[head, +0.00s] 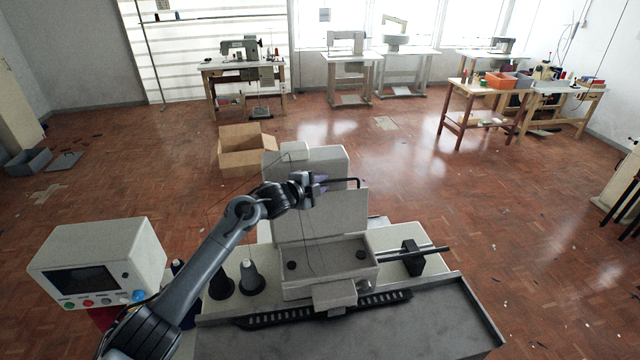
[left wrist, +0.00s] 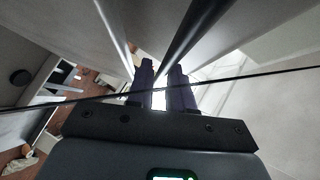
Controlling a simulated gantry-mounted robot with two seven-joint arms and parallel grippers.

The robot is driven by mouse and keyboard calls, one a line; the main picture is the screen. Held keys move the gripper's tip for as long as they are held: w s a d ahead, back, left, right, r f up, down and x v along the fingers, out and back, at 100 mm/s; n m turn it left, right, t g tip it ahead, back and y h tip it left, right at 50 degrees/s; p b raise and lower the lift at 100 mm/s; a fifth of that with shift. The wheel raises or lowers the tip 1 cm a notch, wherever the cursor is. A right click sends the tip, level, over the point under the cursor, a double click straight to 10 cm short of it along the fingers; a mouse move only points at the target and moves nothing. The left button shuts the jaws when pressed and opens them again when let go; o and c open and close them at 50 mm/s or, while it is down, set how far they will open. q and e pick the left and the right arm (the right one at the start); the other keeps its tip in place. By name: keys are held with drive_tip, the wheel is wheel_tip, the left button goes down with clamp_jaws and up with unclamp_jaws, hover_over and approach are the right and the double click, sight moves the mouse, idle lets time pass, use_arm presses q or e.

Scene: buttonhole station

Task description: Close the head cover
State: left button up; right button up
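The head cover (head: 340,213) is a pale grey panel standing raised above the open machine head (head: 325,266). A black bar handle (head: 347,182) sticks out near its top edge. My left gripper (head: 322,183) is at the cover's upper left, level with the handle. In the left wrist view its two dark fingers (left wrist: 164,78) are apart, with a bright gap between them. A black bar (left wrist: 196,35) runs down toward this gap; contact with the fingers cannot be told. My right gripper is not in view.
A control box (head: 98,265) stands at the left, with dark thread cones (head: 249,277) beside the machine. A black clamp on a rod (head: 412,258) is at the right. A thin dark thread crosses the left wrist view. A cardboard box (head: 246,150) lies on the floor behind.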

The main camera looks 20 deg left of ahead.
use_arm(q)
clamp_jaws()
idle(0.3)
drive_tip(key=shift+s+d+m+t+b, duration=0.3)
drive_tip(key=shift+s+d+t+b, duration=0.15)
drive_tip(key=shift+s, duration=0.3)
drive_tip(key=s+d+f+m+t+b, duration=0.1)
drive_tip(key=s+d+m+t+b, duration=0.3)
drive_tip(key=s+b, duration=0.4)
drive_tip(key=shift+d+f+h+b, duration=0.2)
drive_tip(key=shift+d+h+b, duration=0.2)
drive_tip(key=shift+b, duration=0.4)
